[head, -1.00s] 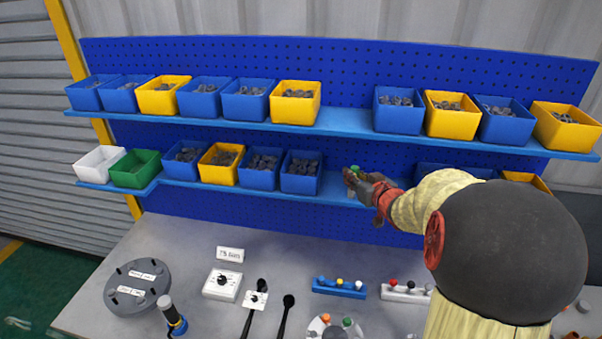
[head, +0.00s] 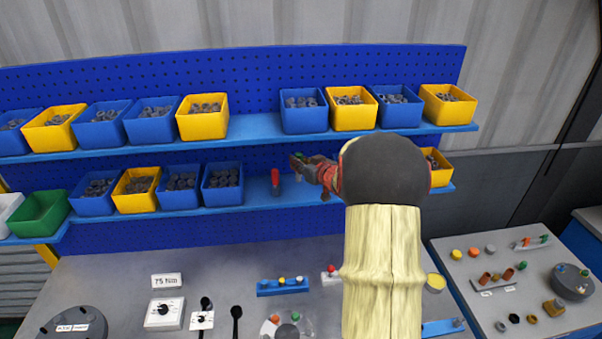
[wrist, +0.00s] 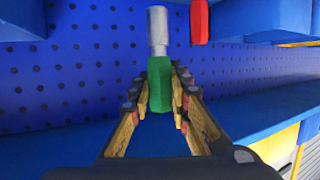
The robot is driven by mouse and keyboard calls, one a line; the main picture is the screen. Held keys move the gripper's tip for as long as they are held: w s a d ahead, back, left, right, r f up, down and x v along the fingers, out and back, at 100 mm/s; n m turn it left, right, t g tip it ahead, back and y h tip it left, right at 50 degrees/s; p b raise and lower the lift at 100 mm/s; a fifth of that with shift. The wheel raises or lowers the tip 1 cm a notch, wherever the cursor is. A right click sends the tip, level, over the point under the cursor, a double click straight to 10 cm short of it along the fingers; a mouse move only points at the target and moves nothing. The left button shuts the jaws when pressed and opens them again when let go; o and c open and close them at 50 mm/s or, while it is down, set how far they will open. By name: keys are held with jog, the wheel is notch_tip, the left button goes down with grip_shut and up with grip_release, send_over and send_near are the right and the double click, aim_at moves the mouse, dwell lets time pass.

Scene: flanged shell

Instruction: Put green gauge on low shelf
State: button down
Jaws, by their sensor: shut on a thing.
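The green gauge (wrist: 160,87) has a green grip and a silver end that points away from my gripper in the wrist view. My gripper (wrist: 160,92) is shut on the green grip, with a finger on each side. In the head view my gripper (head: 302,164) is at the low shelf (head: 248,204), just right of a red gauge (head: 275,182). I cannot tell whether the held gauge touches the shelf. The red gauge also shows in the wrist view (wrist: 199,22), right of the silver end.
Blue bin (head: 222,188) and other bins of grey parts stand left on the low shelf. A yellow bin (head: 436,168) is at its right end. The high shelf (head: 254,128) with bins runs above. The blue pegboard (wrist: 80,60) is close behind. My arm hides some low shelf.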

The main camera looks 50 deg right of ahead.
jog(key=d+f, duration=0.1)
jog(key=f, duration=0.1)
jog(key=w+d+f+p, duration=0.1)
jog(key=f, duration=0.2)
jog(key=d+f, duration=0.1)
jog(key=f, duration=0.2)
jog(key=shift+w+d, duration=0.35)
jog(key=shift+f, duration=0.15)
jog(key=c, duration=1.7)
grip_release()
jog(key=shift+o, duration=0.2)
